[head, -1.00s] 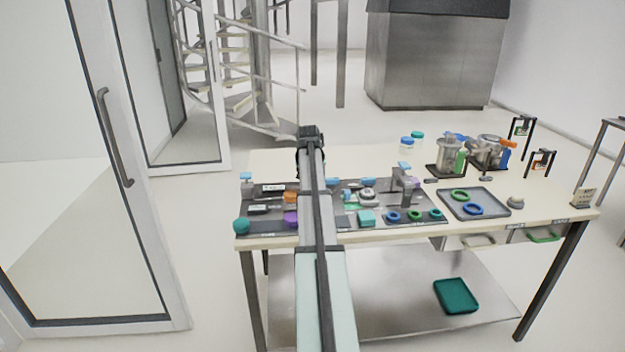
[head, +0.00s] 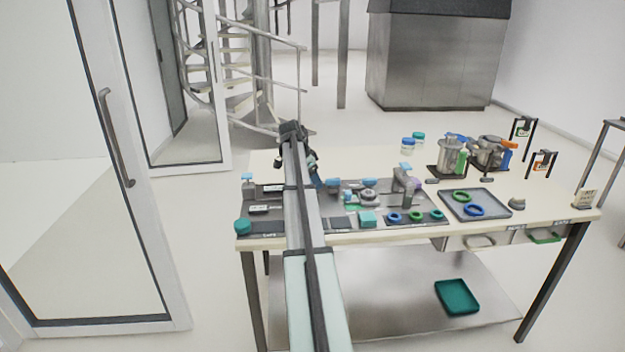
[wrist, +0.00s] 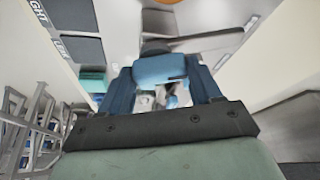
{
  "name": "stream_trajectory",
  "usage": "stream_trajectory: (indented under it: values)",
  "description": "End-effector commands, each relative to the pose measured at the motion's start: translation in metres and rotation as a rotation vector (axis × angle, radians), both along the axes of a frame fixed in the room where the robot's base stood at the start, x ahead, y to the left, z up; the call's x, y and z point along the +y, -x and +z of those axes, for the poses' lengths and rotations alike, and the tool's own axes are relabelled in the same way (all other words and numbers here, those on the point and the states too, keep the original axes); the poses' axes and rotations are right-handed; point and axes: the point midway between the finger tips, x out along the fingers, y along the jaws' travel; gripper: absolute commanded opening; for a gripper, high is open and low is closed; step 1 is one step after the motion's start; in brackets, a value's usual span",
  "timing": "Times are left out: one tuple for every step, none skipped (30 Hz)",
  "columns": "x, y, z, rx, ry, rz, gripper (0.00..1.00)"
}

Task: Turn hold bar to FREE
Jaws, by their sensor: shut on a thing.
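In the wrist view, my gripper (wrist: 165,95) has its dark blue fingers on either side of a light-blue block-like handle (wrist: 160,68), and is shut on it. I cannot tell for sure that this handle is the hold bar, and no FREE mark can be read. In the head view, my gripper (head: 315,182) is low over the dark fixture board (head: 340,226), just right of my forearm. My arm hides part of the board, and the held handle is not clear there.
A teal block (head: 367,219) and a grey post with a blue top (head: 405,185) stand right of my gripper. Farther right are a grey tray (head: 490,213) with rings and metal canisters (head: 452,155). A teal knob (head: 242,227) sits at the board's left end.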

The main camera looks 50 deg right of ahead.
Motion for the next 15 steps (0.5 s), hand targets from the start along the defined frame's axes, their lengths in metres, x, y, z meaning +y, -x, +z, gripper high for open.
stream_trajectory:
  values:
    - [-0.0014,-0.0018,0.0002,0.001,-0.002,-0.04,0.09]
    - [-0.0017,-0.0019,0.0003,0.001,-0.001,-0.064,0.09]
    - [-0.0017,-0.002,0.0002,0.0,-0.001,-0.097,0.09]
    - [-0.0017,-0.002,0.0002,0.001,-0.001,-0.12,0.09]
    - [-0.0019,-0.002,0.0002,0.0,-0.001,-0.141,0.09]
    - [-0.0021,-0.0021,0.0002,-0.001,-0.001,-0.17,0.09]
    - [-0.002,-0.002,0.0002,-0.001,-0.002,-0.19,0.09]
    - [-0.002,-0.002,0.0002,0.0,-0.002,-0.208,0.09]
    - [-0.0023,-0.002,0.0002,-0.001,-0.002,-0.233,0.09]
    - [-0.0023,-0.0022,0.0003,-0.001,-0.002,-0.248,0.09]
    - [-0.0024,-0.002,0.0002,-0.001,-0.002,-0.264,0.09]
    - [-0.0023,-0.0019,0.0002,0.0,-0.002,-0.283,0.09]
    - [-0.0023,-0.0019,0.0002,-0.001,-0.002,-0.297,0.09]
    - [-0.0023,-0.0018,0.0002,-0.001,-0.002,-0.308,0.09]
    - [-0.0024,-0.0019,0.0003,-0.001,-0.002,-0.321,0.09]
